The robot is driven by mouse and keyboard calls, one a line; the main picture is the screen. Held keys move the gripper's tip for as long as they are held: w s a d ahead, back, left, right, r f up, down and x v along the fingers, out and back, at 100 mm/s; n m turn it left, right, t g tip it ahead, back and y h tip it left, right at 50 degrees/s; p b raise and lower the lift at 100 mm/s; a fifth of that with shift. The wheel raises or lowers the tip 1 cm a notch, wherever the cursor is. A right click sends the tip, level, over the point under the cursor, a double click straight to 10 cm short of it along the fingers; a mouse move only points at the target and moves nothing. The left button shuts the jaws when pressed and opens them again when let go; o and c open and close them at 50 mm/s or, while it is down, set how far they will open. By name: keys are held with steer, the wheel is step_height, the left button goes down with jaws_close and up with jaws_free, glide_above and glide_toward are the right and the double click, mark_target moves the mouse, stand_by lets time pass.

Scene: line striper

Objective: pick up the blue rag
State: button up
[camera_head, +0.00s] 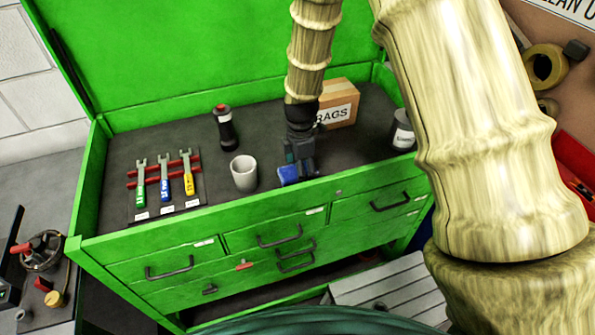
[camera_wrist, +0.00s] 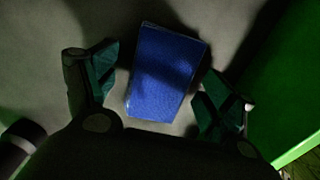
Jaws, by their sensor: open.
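The blue rag (camera_wrist: 163,75) lies flat on the dark top of the green tool chest. It shows as a blue rectangle in the wrist view and as a small blue patch in the head view (camera_head: 288,176). My gripper (camera_wrist: 160,88) is open, with one finger on each side of the rag and a gap on both sides. In the head view my gripper (camera_head: 298,172) points down at the rag, near the chest's front edge, and partly hides it. I cannot tell its exact height above the rag.
A white cup (camera_head: 243,174) stands just left of my gripper. A dark bottle (camera_head: 224,130) and a wrench holder (camera_head: 167,192) are further left. A RAGS box (camera_head: 338,108) stands behind, and a labelled can (camera_head: 403,132) is right. The green front rim (camera_head: 330,186) is close by.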

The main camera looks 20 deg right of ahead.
steer(key=c, duration=1)
steer(key=shift+r, duration=0.15)
steer(key=shift+c, duration=0.2)
step_height(320, 180, up, 10)
steer(key=b, duration=0.3)
steer(key=shift+b, duration=0.3)
